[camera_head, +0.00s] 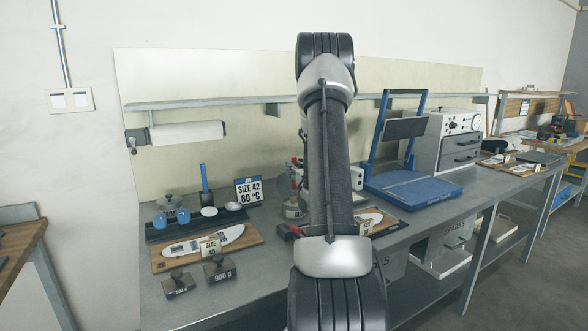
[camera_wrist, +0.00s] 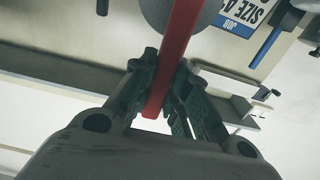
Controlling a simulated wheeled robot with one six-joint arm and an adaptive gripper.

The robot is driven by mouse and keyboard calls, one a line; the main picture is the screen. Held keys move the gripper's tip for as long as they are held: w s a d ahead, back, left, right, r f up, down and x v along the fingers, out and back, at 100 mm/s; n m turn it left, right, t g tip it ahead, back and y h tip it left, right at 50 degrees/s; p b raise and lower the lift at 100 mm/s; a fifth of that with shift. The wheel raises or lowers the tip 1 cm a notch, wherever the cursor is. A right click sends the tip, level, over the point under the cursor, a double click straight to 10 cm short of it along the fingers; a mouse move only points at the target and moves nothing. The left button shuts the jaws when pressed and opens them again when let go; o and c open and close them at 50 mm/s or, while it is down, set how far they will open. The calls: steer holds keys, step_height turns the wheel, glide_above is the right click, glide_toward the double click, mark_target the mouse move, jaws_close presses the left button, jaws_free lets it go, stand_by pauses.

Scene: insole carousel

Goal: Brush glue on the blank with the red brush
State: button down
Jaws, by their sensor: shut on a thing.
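My gripper (camera_wrist: 166,65) is shut on the red brush (camera_wrist: 180,38) in the wrist view. The red handle passes between the two fingers; its bristles are not visible there. In the head view my arm covers most of the gripper and brush. A pale insole-shaped blank (camera_head: 228,235) lies on a wooden board (camera_head: 165,262) at the left of the bench, with a "SIZE 40" block at its front edge. A second pale piece (camera_head: 372,217) lies on another board (camera_head: 396,226) right of my arm. I cannot tell which blank is meant.
A blue-handled tool (camera_head: 204,178) stands in a dark tray (camera_head: 160,232) behind the left board, near a "SIZE 42, 80 °C" sign (camera_head: 248,191). Two dark weights (camera_head: 219,271) stand in front. A blue press (camera_head: 415,188) and grey oven (camera_head: 448,140) stand right. A shelf (camera_head: 235,103) runs behind.

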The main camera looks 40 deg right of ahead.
steer(key=shift+f, duration=0.6)
stand_by(1.6)
steer(key=shift+r, duration=3.6)
